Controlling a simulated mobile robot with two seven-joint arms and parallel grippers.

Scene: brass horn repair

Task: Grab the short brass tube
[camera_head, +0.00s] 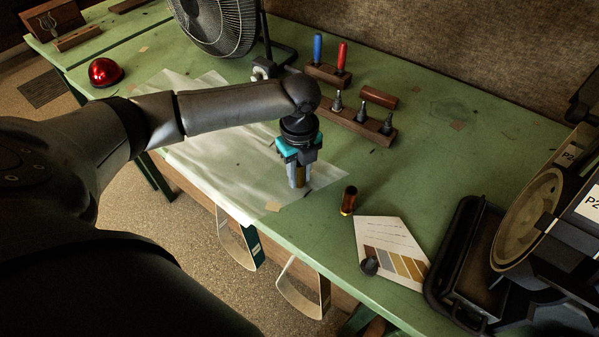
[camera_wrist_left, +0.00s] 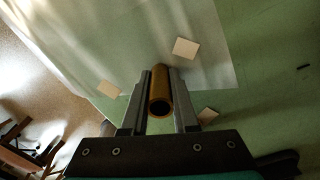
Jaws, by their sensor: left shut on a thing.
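The short brass tube (camera_wrist_left: 161,98) stands between the two fingers of my left gripper (camera_wrist_left: 160,102) in the left wrist view, its open end facing the camera. The fingers are shut on it from both sides. In the head view the left gripper (camera_head: 299,180) points down over the pale sheet, and a strip of the tube (camera_head: 301,176) shows between its fingers. I cannot tell whether the tube's lower end touches the sheet. My right gripper is not in view.
A pale translucent sheet (camera_head: 215,150) lies on the green table (camera_head: 450,150). A small dark brown cylinder (camera_head: 348,200) and a colour card (camera_head: 392,247) are to the right. A wooden block with metal tips (camera_head: 360,123), a fan (camera_head: 218,22) and a red dome (camera_head: 104,72) stand farther back. A black tray (camera_head: 465,255) is at right.

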